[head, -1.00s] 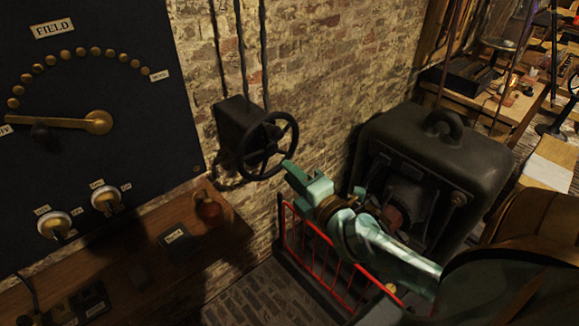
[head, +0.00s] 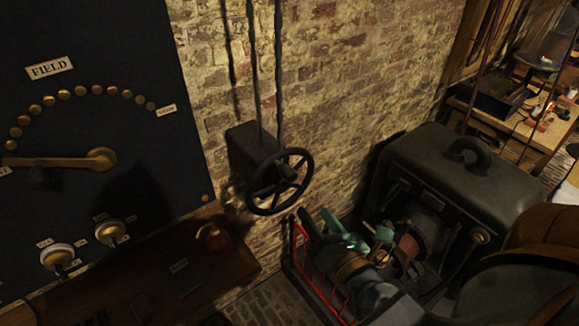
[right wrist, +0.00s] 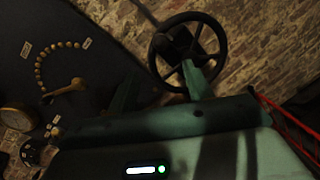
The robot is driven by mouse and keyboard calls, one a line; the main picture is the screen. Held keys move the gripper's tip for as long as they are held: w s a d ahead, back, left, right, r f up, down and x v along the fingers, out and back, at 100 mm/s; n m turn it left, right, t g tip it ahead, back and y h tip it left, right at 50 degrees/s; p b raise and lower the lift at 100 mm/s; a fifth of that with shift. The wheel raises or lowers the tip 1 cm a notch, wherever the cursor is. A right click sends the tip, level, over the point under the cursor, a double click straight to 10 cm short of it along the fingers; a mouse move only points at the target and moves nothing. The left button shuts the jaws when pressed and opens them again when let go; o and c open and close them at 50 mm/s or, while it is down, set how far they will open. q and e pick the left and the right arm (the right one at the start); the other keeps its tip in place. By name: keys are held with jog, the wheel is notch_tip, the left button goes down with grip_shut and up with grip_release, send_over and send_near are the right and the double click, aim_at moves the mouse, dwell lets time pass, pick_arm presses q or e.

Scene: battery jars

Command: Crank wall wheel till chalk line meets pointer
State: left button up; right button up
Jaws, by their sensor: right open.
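The wall wheel (head: 308,170) is a dark spoked handwheel on a dark box (head: 246,150) fixed to the brick wall. I cannot make out a chalk line or a pointer on either. My right gripper (head: 318,222) is open and empty, just below and right of the wheel in the head view. In the right wrist view its two fingers (right wrist: 160,84) point toward the wheel (right wrist: 153,52). One fingertip overlaps the wheel's lower part there; the other lies outside the rim at lower left. I cannot tell whether either touches. My left gripper is out of view.
A dark FIELD panel (head: 100,200) with brass studs and a lever stands left of the wheel. A wooden shelf (head: 225,265) runs below it. A red railing (head: 313,268) and a bulky dark machine (head: 410,165) lie close to my right arm. A workbench (head: 535,130) is at far right.

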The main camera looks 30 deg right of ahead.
aim_at(293, 181)
jog(key=w+p, duration=0.1)
jog(key=w, duration=0.3)
jog(key=w+d+p, duration=0.1)
jog(key=w, duration=0.3)
jog(key=w+p, duration=0.1)
jog(key=w, duration=0.4)
jog(key=shift+w+d, duration=0.1)
jog(key=shift+d, duration=0.15)
jog(key=shift+w+d+p, duration=0.1)
jog(key=shift+w+p, duration=0.2)
jog(key=shift+w, duration=0.2)
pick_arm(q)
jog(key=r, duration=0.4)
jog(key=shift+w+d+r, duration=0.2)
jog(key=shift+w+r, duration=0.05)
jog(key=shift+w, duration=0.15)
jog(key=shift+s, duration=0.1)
pick_arm(e)
jog(key=shift+c, duration=0.3)
grip_shut()
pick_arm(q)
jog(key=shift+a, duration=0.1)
